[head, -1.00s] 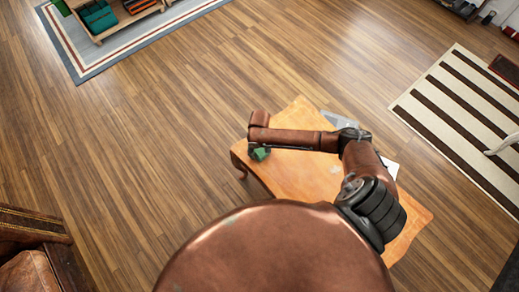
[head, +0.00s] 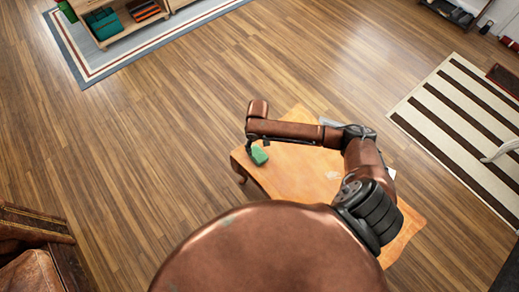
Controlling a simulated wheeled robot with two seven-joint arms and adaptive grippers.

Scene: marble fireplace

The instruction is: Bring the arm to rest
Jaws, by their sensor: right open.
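My right arm comes in from the lower right, bends over the wooden table (head: 300,170) and reaches left. My right gripper (head: 252,146) is a small dark shape below the wrist, at the table's left end. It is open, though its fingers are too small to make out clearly. A green block-like item (head: 260,156) is on the table right beside the gripper. I cannot tell whether they touch. My left arm and left gripper are not in view.
A pale item (head: 329,122) at the table's far edge is partly hidden by my arm. A wooden shelf unit (head: 130,27) stands on a rug at the upper left. A striped rug (head: 450,115) is at right, and brown leather furniture (head: 30,272) is at lower left. Open wood floor surrounds the table.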

